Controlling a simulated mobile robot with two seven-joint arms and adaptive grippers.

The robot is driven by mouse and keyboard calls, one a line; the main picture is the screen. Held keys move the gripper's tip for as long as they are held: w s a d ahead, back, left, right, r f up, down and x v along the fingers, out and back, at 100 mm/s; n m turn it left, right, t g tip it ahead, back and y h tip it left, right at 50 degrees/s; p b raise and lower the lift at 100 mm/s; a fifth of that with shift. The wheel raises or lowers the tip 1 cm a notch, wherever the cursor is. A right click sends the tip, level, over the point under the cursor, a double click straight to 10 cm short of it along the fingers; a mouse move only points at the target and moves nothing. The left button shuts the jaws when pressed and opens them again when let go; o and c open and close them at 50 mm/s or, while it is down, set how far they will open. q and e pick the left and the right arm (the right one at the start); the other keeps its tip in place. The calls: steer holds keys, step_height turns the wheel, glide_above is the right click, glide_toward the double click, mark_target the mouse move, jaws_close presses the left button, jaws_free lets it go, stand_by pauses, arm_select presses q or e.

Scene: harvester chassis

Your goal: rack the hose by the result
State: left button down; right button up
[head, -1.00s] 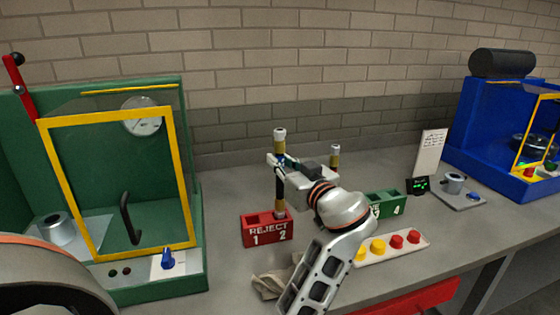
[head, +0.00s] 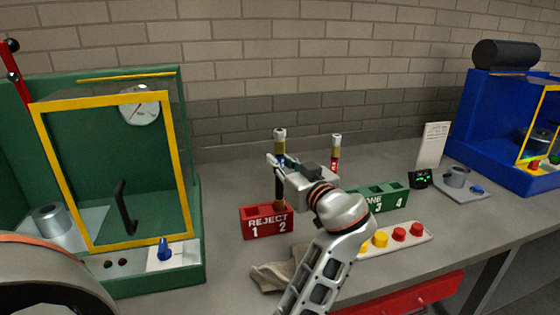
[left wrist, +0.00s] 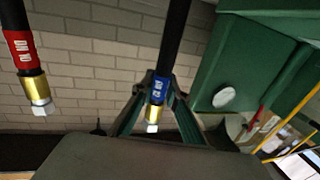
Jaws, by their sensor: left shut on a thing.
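My left gripper (head: 279,165) is shut on a dark hose with a blue label band (head: 279,188) and holds it upright over the red REJECT rack (head: 267,222). The hose's lower end is at slot 2 and its tip is hidden by the rack; I cannot tell how deep it sits. In the left wrist view, the gripper (left wrist: 156,98) closes around the blue band of this hose (left wrist: 174,38). A second hose with a red band (head: 335,152) stands behind the gripper; its lower part is hidden. It also shows in the left wrist view (left wrist: 21,50).
A panel of yellow and red buttons (head: 408,236) and a crumpled cloth (head: 272,277) lie in front. A green test cabinet (head: 190,215) stands left, a blue one (head: 473,130) right. A small display (head: 420,179) stands near the card.

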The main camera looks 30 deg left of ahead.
arm_select(q)
steer(key=shift+f+b, duration=0.4)
steer(key=shift+f, duration=0.15)
steer(key=shift+f+b, duration=0.7)
steer(key=shift+f, duration=0.2)
steer(key=shift+d, duration=0.1)
steer(key=c, duration=1.9)
jaws_free()
